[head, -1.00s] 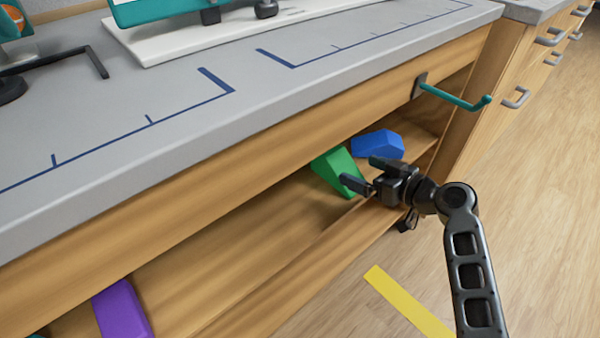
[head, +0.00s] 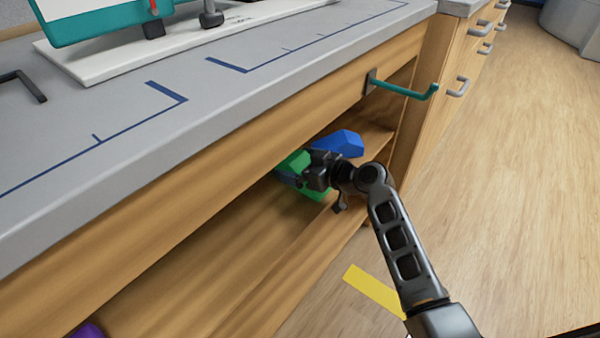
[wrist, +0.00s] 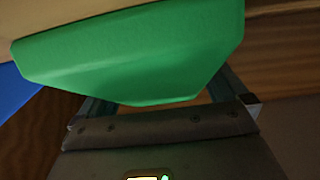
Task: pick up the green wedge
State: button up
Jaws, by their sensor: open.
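The green wedge (head: 294,161) lies on the shelf under the counter, partly hidden behind my gripper (head: 298,178) in the head view. In the wrist view the green wedge (wrist: 140,48) fills the upper middle, close to the camera. My gripper (wrist: 155,108) is open there, with one finger showing on each side of the wedge's lower part. I cannot tell whether the fingers touch it.
A blue block (head: 338,143) lies on the shelf just beyond the wedge. A purple block (head: 88,331) shows at the lower left. The counter (head: 150,150) overhangs the shelf. A teal hook handle (head: 405,91) juts out at the right. The shelf's middle (head: 190,255) is clear.

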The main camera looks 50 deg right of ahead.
jog(key=c, duration=1)
